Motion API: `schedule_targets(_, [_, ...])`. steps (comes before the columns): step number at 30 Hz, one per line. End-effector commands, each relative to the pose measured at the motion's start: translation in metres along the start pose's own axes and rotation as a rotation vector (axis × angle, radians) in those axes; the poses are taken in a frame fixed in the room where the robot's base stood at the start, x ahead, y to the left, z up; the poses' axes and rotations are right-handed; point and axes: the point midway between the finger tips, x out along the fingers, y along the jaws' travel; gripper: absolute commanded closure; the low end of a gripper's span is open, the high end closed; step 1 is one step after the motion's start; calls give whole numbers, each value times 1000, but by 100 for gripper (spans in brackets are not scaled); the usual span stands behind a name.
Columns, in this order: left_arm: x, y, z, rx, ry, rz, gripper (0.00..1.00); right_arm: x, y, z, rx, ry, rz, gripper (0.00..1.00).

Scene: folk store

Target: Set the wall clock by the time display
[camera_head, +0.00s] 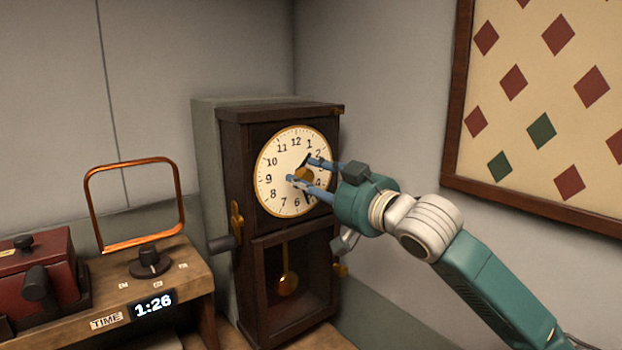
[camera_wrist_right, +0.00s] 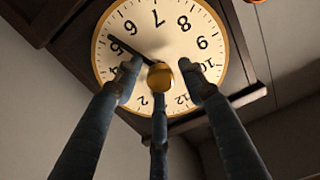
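The wall clock (camera_head: 243,135) is a dark wooden case with a round cream face (camera_head: 272,192) and a pendulum. The clock face shows upside down in the wrist view (camera_wrist_right: 170,42). Its long hand (camera_wrist_right: 130,48) points between 5 and 6. The short hand (camera_head: 306,160) points near 1. The time display (camera_head: 154,304) reads 1:26. My right gripper (camera_head: 303,171) is at the face with its fingers around the brass centre knob (camera_wrist_right: 160,77). Gaps show between the side fingertips and the knob. Finger contact at the near side is unclear. My left gripper is out of view.
A wooden desk (camera_head: 190,270) stands at the left with a black dial (camera_head: 150,261), a copper frame (camera_head: 134,243) and a red box (camera_head: 30,275). A framed diamond-pattern panel (camera_head: 550,110) hangs on the right wall.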

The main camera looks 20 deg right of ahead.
Motion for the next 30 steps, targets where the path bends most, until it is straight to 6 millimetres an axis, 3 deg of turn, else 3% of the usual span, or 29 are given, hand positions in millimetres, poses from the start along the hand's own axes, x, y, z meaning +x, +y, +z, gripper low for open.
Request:
schedule_targets(14, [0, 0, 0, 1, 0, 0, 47, -1, 0, 0, -2, 1, 1, 52])
schedule_targets(30, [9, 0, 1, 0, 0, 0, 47, -43, 1, 1, -2, 0, 1, 52])
